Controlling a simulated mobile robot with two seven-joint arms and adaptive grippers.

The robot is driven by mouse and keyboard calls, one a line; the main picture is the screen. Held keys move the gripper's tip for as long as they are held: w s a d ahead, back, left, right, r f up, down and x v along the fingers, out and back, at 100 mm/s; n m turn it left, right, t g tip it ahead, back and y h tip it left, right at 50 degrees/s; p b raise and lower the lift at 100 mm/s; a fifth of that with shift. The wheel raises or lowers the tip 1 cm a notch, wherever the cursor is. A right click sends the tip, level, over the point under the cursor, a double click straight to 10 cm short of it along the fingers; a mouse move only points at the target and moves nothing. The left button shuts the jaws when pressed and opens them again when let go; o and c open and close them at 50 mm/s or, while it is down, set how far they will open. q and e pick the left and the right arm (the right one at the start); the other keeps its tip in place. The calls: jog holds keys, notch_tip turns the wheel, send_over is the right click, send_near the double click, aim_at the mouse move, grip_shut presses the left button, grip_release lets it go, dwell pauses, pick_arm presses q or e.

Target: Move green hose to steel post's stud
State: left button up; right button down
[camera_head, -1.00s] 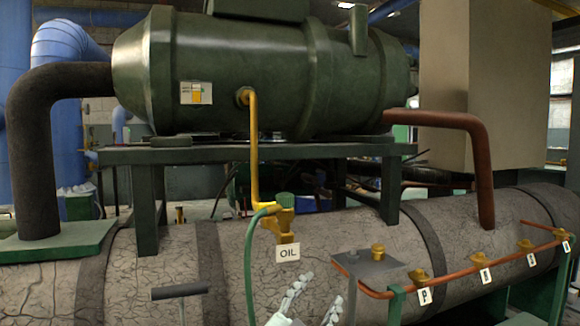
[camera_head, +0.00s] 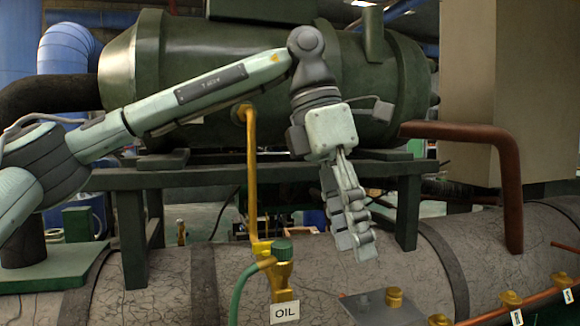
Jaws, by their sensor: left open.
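The green hose (camera_head: 247,283) hangs from the brass valve (camera_head: 282,273), which has a green cap (camera_head: 282,249), above the OIL tag (camera_head: 285,311). Its upper end meets the valve's left side and its lower part leaves the frame. A brass stud (camera_head: 394,297) stands on a grey plate (camera_head: 368,309) at the bottom, right of the valve; the post below is out of frame. My left gripper (camera_head: 355,248) is open and empty, pointing down, right of the valve and above the stud in the picture. My right gripper is not in view.
A dark green tank (camera_head: 215,55) on a steel frame (camera_head: 128,240) stands behind my left arm. A yellow pipe (camera_head: 252,180) runs down to the valve. A copper pipe (camera_head: 512,190) stands at right. The cracked grey cylinder (camera_head: 200,285) spans the bottom.

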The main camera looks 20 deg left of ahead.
aim_at(282, 243)
pick_arm(q)
jog(key=a+r+y, duration=0.1)
jog(key=a+r, duration=0.1)
jog(key=a, duration=0.1)
jog(key=a+r+n+y, duration=0.1)
jog(key=a+r, duration=0.1)
jog(key=a, duration=0.1)
jog(key=a+r+t+y, duration=0.1)
jog(key=a+r, duration=0.1)
jog(key=a, duration=0.1)
jog(key=shift+w+a, duration=0.1)
jog(key=shift+w, duration=0.3)
notch_tip(282, 243, down, 6)
jog(key=shift+f, duration=0.1)
notch_tip(282, 243, down, 2)
jog(key=shift+f+b, duration=0.2)
jog(key=shift+b, duration=0.6)
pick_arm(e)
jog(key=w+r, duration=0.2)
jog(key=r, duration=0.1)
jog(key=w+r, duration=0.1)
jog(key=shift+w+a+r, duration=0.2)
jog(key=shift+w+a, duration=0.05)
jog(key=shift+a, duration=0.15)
pick_arm(q)
jog(key=shift+f, duration=0.15)
grip_shut()
